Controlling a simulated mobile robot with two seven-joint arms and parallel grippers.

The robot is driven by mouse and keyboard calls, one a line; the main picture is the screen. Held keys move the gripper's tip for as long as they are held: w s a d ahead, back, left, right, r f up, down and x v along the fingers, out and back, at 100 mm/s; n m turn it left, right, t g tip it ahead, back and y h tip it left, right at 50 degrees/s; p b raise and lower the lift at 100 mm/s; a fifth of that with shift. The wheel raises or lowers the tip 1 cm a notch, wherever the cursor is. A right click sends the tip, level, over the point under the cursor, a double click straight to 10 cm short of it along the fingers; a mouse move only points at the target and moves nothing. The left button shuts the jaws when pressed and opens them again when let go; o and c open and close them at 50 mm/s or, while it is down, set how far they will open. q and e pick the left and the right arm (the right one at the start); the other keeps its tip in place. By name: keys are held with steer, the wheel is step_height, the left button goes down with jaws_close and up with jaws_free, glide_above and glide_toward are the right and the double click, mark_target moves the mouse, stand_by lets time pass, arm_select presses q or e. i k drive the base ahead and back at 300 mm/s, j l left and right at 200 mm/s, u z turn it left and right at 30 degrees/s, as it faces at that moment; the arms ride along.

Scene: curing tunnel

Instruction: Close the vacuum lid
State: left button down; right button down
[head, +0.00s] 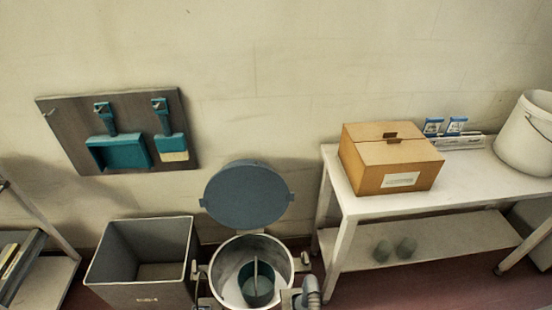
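The vacuum is a round, light drum (285,245) at the bottom centre of the head view, cut off by the lower edge. Its blue-grey round lid (248,194) stands open, raised and tilted back toward the wall behind the drum opening. Small tabs show on the lid's left and right sides. Inside the open drum is a dark teal cylindrical part (258,290) with a pale upright strip. Latch-like pieces sit at both sides of the drum rim, and a grey hose-like piece is at its lower right. Neither of my grippers is in view.
An open grey bin (140,292) stands close left of the vacuum. A white table (470,188) to the right holds a cardboard box (388,160) and a white bucket (526,135). A wall board (68,120) carries a teal dustpan and brush. A shelf stands far left.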

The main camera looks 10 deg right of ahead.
mark_target(246, 194)
steer(key=i+l, duration=0.1)
steer(key=l, duration=0.4)
steer(key=i+l, duration=0.1)
steer(key=l, duration=0.45)
steer(key=i+l, duration=0.1)
steer(key=l, duration=0.4)
steer(key=i+l, duration=0.1)
steer(key=l, duration=0.4)
